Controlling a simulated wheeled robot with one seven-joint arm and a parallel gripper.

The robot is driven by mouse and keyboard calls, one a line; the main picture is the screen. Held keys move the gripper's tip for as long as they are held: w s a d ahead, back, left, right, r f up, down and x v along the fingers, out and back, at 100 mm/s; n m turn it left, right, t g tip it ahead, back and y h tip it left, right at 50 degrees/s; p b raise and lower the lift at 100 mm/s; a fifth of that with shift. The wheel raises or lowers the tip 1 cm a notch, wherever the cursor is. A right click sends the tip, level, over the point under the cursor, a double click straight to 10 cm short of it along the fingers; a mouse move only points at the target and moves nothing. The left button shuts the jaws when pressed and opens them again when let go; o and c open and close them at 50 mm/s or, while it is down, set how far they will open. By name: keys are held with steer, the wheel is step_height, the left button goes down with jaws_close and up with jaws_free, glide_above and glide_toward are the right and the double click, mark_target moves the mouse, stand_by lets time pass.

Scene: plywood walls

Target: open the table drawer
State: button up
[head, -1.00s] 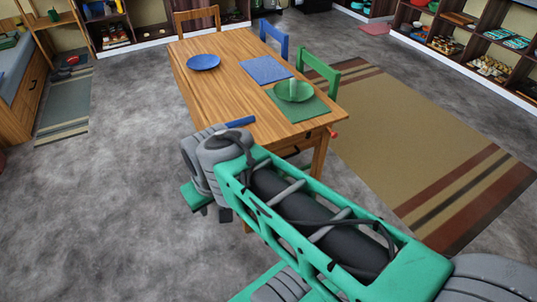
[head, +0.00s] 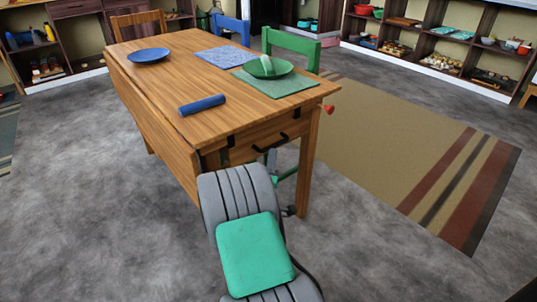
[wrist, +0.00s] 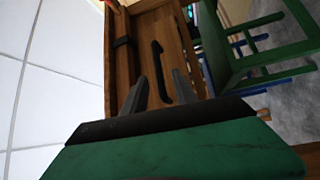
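The wooden table (head: 170,75) stands ahead of me. Its drawer (head: 255,145) is in the near end below the top, and the front looks flush with the frame. The dark bar handle (head: 270,143) sits on the drawer front and also shows in the wrist view (wrist: 158,65). My gripper (wrist: 160,78) is open in the wrist view, its two grey fingers apart and pointing toward the drawer. The handle lies between the fingers in the picture; I cannot tell whether they reach around it. My arm mostly hides the gripper in the head view.
A blue cylinder (head: 202,104), a blue plate (head: 148,55) and a green plate (head: 268,66) on a green mat (head: 285,88) are on the table. A green chair (head: 292,44) stands at its right side. The striped rug (head: 400,140) and open floor lie to the right.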

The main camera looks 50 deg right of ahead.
mark_target(274, 145)
steer(key=x, duration=0.3)
steer(key=p+x, duration=0.1)
steer(key=x, duration=0.1)
steer(key=shift+w+d+r, duration=0.1)
steer(key=shift+d+r, duration=0.2)
steer(key=shift+d, duration=0.1)
steer(key=shift+w+d+p, duration=0.3)
steer(key=shift+d, duration=0.1)
steer(key=shift+c, duration=0.4)
jaws_close()
